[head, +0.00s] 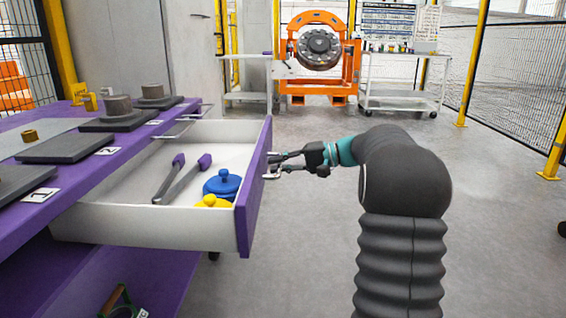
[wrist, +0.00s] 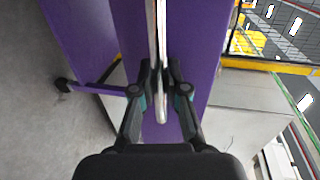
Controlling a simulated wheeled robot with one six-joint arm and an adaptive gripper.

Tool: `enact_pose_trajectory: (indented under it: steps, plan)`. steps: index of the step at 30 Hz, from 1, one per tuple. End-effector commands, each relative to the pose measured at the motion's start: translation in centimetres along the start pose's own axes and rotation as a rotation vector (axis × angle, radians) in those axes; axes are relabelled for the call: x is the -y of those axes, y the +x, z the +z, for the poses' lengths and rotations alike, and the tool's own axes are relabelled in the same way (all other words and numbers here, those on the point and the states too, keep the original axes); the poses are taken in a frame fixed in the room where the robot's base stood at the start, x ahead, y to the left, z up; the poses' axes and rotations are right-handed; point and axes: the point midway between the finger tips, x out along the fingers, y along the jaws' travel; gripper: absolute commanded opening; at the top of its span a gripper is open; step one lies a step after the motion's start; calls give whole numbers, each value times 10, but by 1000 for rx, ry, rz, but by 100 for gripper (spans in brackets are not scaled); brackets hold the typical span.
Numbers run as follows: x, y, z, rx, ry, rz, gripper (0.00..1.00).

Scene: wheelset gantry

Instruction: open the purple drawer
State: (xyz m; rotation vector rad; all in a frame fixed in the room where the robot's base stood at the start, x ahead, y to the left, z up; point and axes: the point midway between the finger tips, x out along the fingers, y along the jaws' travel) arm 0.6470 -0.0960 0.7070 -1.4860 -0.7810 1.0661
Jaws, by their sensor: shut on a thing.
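The purple drawer (head: 252,185) is pulled well out of the purple bench in the head view, and its white inside shows. In it lie tongs with purple ends (head: 181,180), a blue lidded thing (head: 222,184) and a yellow one (head: 213,201). My gripper (head: 274,165) is at the drawer's front face, shut on the metal handle. In the wrist view the handle (wrist: 161,100) runs between the two fingers of my gripper (wrist: 163,92), in front of the purple drawer front (wrist: 190,50).
The purple bench top (head: 60,212) carries grey plates and metal parts along the left. An orange stand (head: 290,75) with a round part and a white cart (head: 402,97) stand at the back.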

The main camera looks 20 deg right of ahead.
Motion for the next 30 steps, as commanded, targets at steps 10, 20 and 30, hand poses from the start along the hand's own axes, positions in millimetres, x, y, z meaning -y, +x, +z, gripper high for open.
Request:
enact_pose_trajectory:
  steps: [10,20,30]
  plan:
    - [0,0,1,10,-2,1,0]
    - [0,0,1,8,-2,1,39]
    - [0,-6,1,7,-2,0,39]
